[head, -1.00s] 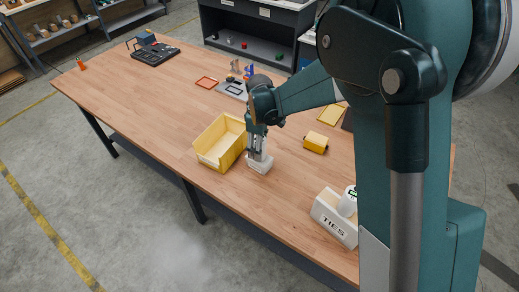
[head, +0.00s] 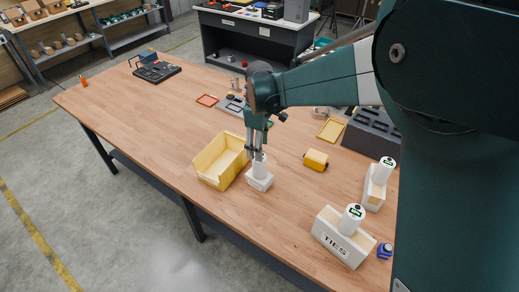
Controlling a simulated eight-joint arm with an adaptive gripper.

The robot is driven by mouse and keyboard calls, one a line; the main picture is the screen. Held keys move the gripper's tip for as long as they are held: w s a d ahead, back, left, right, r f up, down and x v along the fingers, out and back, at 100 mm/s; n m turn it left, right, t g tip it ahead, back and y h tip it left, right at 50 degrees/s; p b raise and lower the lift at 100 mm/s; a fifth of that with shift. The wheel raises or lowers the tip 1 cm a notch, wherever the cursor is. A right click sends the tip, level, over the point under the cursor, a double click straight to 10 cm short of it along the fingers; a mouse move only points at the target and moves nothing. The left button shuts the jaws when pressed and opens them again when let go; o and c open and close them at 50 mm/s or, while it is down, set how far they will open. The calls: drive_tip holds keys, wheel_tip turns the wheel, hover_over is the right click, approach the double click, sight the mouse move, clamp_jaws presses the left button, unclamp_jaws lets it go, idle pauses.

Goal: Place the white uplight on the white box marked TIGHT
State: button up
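A white cylindrical uplight (head: 260,168) stands upright on a small white box (head: 260,182) near the table's front edge. No lettering can be read on that box. My gripper (head: 258,155) points down at the top of this uplight; its fingers look apart, with most of the uplight showing below them. Whether they touch it is hard to tell. Another white box (head: 336,243) is marked TIES and carries a similar white cylinder (head: 352,218) with a dark display on top. A third white box (head: 373,199) at the right has a white cylinder (head: 383,170) too.
A yellow bin (head: 215,165) stands close left of the small white box. A yellow block (head: 316,160) lies to its right. A dark foam tray (head: 371,132) and a small blue item (head: 385,250) are further right. The table's left half is mostly clear.

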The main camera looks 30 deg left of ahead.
idle(0.9)
drive_tip(key=w+d+r+m+t, duration=0.1)
drive_tip(key=d+r+m, duration=0.3)
drive_tip(key=d, duration=0.7)
drive_tip(key=w+d+r+m+t+y, duration=0.1)
drive_tip(key=d+r+m, duration=0.1)
drive_tip(key=d+r, duration=0.7)
drive_tip(key=w+d+r+m+t, duration=0.1)
drive_tip(key=d+r+m, duration=0.2)
drive_tip(key=d, duration=1.1)
drive_tip(key=s+d+m+t, duration=0.1)
drive_tip(key=s+d+m, duration=0.2)
drive_tip(key=d, duration=0.6)
drive_tip(key=s+d+m+t, duration=0.1)
drive_tip(key=s+d+m, duration=0.3)
drive_tip(key=s+d, duration=0.4)
drive_tip(key=s+d+m+t+h, duration=0.1)
drive_tip(key=s+d+m, duration=0.3)
drive_tip(key=d, duration=0.8)
drive_tip(key=shift+s+f+t, duration=0.4)
drive_tip(key=shift+s+t, duration=0.2)
drive_tip(key=shift+s, duration=0.5)
